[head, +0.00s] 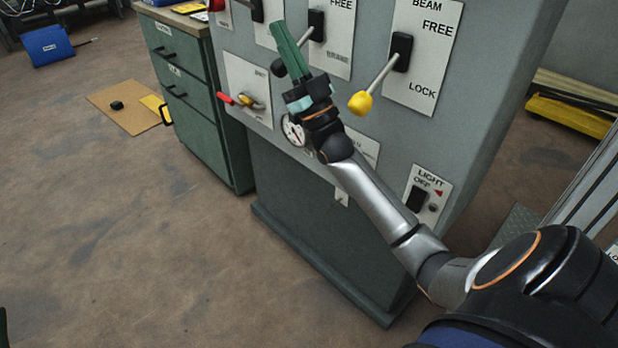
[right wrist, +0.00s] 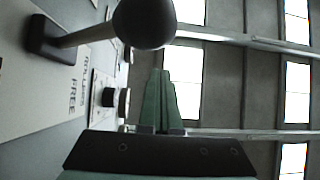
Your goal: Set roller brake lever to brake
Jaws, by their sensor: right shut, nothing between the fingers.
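The lever with a black ball knob (head: 279,67) appears to be the roller brake lever. Its shaft slants down and left from a black slot on a white plate (head: 340,36). "FREE" is at the plate's top; the lower label is too small to read. The knob (right wrist: 145,22) also shows large in the right wrist view. My right gripper (head: 280,32) is shut and empty, its green fingers pointing up past the knob and partly crossing the panel in the head view. I cannot tell whether it touches the knob. A dark sliver at the lower left corner may be my left gripper (head: 3,325).
Right of it is a yellow-knobbed lever (head: 361,103) on a BEAM plate marked FREE and LOCK. Below are a red-handled valve (head: 235,100), a gauge (head: 293,130) and a light switch (head: 416,199).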

